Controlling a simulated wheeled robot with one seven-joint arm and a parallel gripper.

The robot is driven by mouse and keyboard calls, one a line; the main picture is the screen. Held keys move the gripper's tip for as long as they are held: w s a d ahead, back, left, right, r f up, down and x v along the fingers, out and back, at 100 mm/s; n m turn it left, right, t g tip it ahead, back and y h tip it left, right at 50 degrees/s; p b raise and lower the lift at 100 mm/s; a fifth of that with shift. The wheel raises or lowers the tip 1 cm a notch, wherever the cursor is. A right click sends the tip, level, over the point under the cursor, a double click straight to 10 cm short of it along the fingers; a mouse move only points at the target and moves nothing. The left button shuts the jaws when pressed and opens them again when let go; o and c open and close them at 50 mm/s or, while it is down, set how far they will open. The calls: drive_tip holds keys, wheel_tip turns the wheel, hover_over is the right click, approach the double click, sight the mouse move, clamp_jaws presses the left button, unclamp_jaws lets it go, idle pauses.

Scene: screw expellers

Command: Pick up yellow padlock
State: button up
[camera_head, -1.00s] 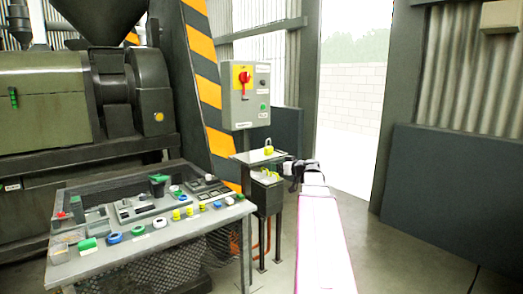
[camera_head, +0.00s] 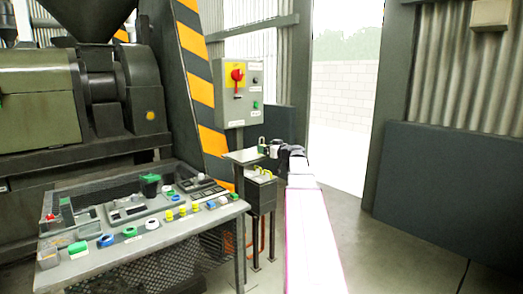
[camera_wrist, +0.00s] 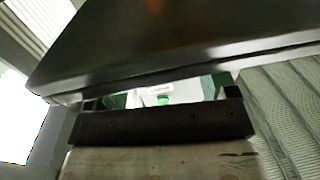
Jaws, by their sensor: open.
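The yellow padlock (camera_head: 262,146) stands on the small metal shelf (camera_head: 240,156) below the grey control box. It looks small and partly shaded, with its shackle upward. My gripper (camera_head: 270,149) is open at the shelf, right beside the padlock at its right side in the head view. I cannot tell whether the fingers are around it or touching it. In the wrist view my gripper (camera_wrist: 162,97) shows dark fingertips at left and right with a gap between them. The padlock is not clearly visible there.
A grey control box (camera_head: 238,92) with a red switch is just above the shelf. More yellow padlock-like items (camera_head: 262,172) sit on a lower box. A workbench (camera_head: 140,238) with buttons and parts is at left. A dark slab (camera_wrist: 180,40) fills the upper wrist view.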

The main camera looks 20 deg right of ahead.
drive_tip(key=x, duration=0.3)
drive_tip(key=shift+r, duration=0.15)
drive_tip(key=c, duration=1)
drive_tip(key=shift+c, duration=0.2)
drive_tip(key=shift+r, duration=0.55)
drive_tip(key=r, duration=0.2)
drive_tip(key=s+r, duration=0.1)
drive_tip(key=shift+a+r, duration=0.25)
drive_tip(key=shift+a, duration=0.05)
drive_tip(key=s+a+r, duration=0.5)
drive_tip(key=s+r, duration=0.1)
drive_tip(key=s, duration=0.3)
drive_tip(key=shift+r, duration=0.2)
